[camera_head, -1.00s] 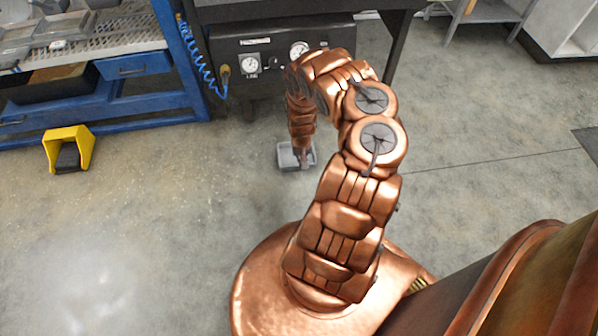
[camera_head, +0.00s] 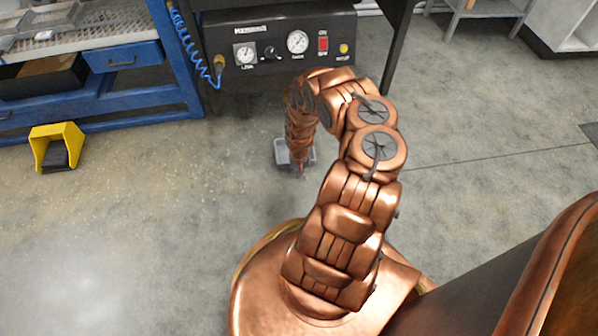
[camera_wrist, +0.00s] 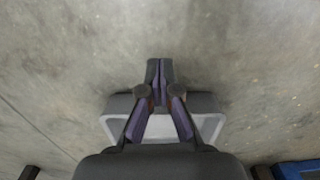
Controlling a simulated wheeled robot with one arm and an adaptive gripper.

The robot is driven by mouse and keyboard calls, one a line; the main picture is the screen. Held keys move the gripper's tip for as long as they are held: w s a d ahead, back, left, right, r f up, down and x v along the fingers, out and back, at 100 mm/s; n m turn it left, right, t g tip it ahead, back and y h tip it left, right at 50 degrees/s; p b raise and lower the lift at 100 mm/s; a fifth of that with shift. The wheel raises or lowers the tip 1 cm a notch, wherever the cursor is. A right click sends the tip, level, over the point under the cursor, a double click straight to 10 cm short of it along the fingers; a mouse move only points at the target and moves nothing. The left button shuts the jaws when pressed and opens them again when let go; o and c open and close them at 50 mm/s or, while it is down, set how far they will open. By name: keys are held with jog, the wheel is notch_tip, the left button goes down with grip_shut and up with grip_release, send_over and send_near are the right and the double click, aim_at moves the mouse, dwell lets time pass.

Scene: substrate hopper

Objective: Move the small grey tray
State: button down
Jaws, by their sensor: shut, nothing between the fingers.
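The small grey tray (camera_head: 280,153) lies on the concrete floor in front of the black gauge panel, partly hidden behind my wrist. It also shows in the wrist view (camera_wrist: 212,122), below and behind my fingers. My gripper (camera_wrist: 160,68) is shut and empty, with its fingertips together. In the wrist view the fingertips reach past the tray's upper edge, over bare floor. In the head view my gripper (camera_head: 301,173) points down at the tray's near side. I cannot tell its height above the floor or whether it touches the tray.
A black panel with gauges (camera_head: 283,45) stands behind the tray. A blue workbench (camera_head: 130,100) is at the left, with a coiled blue hose (camera_head: 195,50) beside it. A yellow foot-pedal guard (camera_head: 70,132) sits on the floor. The floor at right and front left is clear.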

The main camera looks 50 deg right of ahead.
jog(key=shift+w+d+b, duration=0.45)
jog(key=shift+w+d, duration=0.15)
jog(key=shift+w, duration=0.2)
jog(key=shift+w+d+b, duration=0.4)
jog(key=shift+w+d, duration=0.2)
jog(key=shift+w, duration=0.2)
